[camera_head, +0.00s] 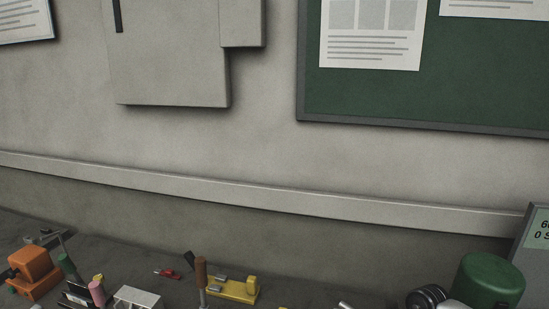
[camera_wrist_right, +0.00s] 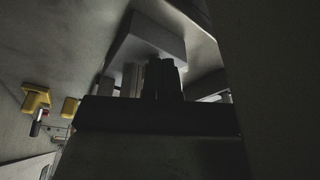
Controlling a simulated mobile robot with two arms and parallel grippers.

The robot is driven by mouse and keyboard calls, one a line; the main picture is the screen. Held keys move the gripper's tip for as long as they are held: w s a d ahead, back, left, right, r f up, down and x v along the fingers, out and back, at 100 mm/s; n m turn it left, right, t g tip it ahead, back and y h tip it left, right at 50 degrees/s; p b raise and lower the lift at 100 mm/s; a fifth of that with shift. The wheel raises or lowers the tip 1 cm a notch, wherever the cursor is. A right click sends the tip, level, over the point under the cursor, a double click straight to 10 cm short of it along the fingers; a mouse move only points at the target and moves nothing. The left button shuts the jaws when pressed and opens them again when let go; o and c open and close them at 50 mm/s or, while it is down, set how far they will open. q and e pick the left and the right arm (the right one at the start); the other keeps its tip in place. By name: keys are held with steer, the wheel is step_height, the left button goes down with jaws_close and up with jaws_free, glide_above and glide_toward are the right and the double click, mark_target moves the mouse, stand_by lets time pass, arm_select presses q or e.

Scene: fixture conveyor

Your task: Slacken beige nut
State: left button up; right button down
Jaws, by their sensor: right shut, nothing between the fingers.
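I cannot make out a beige nut in either view. My right gripper (camera_wrist_right: 157,78) shows in the right wrist view as dark fingers close together, shut with nothing between them. A pale grey block-like shape (camera_wrist_right: 145,38) lies beyond its fingertips; I cannot tell what it is or whether they touch. In the head view neither gripper shows. Along the bottom edge of that view a yellow fixture (camera_head: 235,290) stands on the dark surface, with a brown upright handle (camera_head: 201,272) in front of it.
An orange block (camera_head: 35,268), a pink handle (camera_head: 97,292) and a white box-like part (camera_head: 139,298) are at lower left. A small red tool (camera_head: 167,272) lies near the middle. A green rounded housing (camera_head: 490,280) and a grey sign (camera_head: 535,245) stand at right.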

steer(key=p+v, duration=0.1)
steer(key=v, duration=0.1)
steer(key=a+p+v, duration=0.1)
steer(key=p+v, duration=0.1)
steer(key=v, duration=0.1)
steer(key=shift+s, duration=0.1)
